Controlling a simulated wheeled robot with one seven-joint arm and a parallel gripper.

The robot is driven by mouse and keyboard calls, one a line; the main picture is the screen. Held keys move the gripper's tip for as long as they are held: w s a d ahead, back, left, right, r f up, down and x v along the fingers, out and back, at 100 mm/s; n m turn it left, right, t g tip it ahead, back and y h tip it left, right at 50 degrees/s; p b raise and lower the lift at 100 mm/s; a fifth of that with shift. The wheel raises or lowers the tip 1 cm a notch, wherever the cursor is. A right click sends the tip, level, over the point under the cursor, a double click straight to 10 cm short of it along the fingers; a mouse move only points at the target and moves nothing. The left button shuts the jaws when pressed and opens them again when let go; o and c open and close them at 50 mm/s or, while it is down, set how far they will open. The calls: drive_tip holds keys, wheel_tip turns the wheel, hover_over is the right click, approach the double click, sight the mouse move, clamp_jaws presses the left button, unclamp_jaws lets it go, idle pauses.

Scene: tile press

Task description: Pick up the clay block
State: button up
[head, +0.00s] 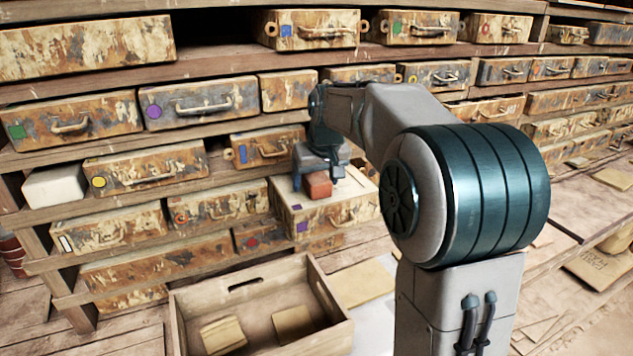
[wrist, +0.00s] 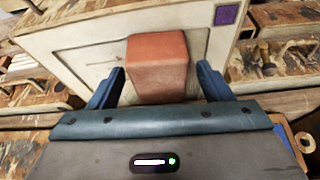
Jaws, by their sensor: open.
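The reddish clay block (head: 319,185) sits on the pale top of a pulled-out drawer (head: 350,186) with a purple square on it. In the wrist view the clay block (wrist: 157,62) stands between the two blue fingers of my gripper (wrist: 160,70). The fingers are open, one on each side, with a visible gap between each finger and the block. In the head view my gripper (head: 318,172) is right at the block, and my wrist partly covers the area behind it.
Shelves of worn drawers with handles (head: 110,229) surround the spot. A wooden crate (head: 180,310) with pale blocks inside stands on the floor below. A white block (head: 55,187) sits on a shelf at the left.

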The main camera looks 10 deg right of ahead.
drive_tip(key=c, duration=1.2)
drive_tip(key=shift+r, duration=0.15)
